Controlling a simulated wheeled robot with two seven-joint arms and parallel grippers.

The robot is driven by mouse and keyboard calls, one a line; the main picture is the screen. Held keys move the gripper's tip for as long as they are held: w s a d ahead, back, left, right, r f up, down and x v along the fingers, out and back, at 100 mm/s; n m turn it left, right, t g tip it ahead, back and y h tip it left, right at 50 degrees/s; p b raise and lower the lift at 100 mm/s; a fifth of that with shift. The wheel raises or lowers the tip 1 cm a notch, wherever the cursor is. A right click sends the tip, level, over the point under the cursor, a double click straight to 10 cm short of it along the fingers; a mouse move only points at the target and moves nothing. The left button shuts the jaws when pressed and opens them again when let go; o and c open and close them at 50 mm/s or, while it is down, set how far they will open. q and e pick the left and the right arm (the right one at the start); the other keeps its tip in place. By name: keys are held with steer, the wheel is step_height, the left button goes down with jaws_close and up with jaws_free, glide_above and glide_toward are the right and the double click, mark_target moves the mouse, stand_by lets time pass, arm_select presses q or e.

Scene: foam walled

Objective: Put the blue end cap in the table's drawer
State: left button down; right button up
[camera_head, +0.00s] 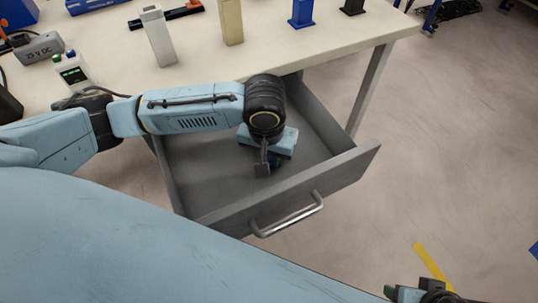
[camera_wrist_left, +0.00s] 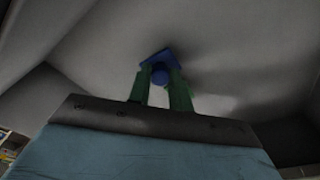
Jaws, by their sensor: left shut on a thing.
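The blue end cap (camera_wrist_left: 154,56) shows in the left wrist view as a square blue plate with a round stub, between the green fingertips of my left gripper (camera_wrist_left: 162,80). The gripper is shut on it. In the head view my left gripper (camera_head: 266,168) points down inside the open grey drawer (camera_head: 318,183) of the table (camera_head: 335,40). The end cap is mostly hidden there by the gripper. I cannot tell whether it touches the drawer floor. Only a part of my right gripper (camera_head: 425,293) shows at the bottom right edge, and its jaws are unclear.
On the tabletop stand a white post (camera_head: 158,36), a beige post (camera_head: 230,22), a blue post (camera_head: 301,13) and a grey power supply box (camera_head: 40,48). The drawer's front has a metal handle (camera_head: 288,216). The drawer floor around my gripper looks bare. Open floor lies to the right.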

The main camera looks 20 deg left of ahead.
arm_select(q)
steer(key=shift+f, duration=0.1)
steer(key=c, duration=1.3)
jaws_free()
arm_select(e)
steer(key=shift+f, duration=0.25)
arm_select(q)
steer(key=r+p, duration=0.1)
steer(key=r, duration=0.1)
steer(key=r+p, duration=0.1)
steer(key=r, duration=0.1)
steer(key=r+p, duration=0.1)
steer(key=r, duration=0.1)
steer(key=shift+s, duration=0.35)
steer(key=shift+s+d+r+p, duration=0.1)
steer(key=shift+s+r+p, duration=0.1)
steer(key=shift+r+p, duration=1)
steer(key=shift+s+r+p, duration=0.2)
steer(key=shift+r+p, duration=0.15)
steer(key=shift+r, duration=1.55)
arm_select(e)
steer(key=s+d+f, duration=0.1)
steer(key=d+f, duration=0.2)
steer(key=f, duration=0.4)
steer(key=s+d+f+g+h, duration=0.1)
steer(key=d+f, duration=0.2)
steer(key=f, duration=0.3)
steer(key=shift+d+f, duration=0.3)
steer(key=shift+f, duration=0.1)
steer(key=shift+s, duration=0.1)
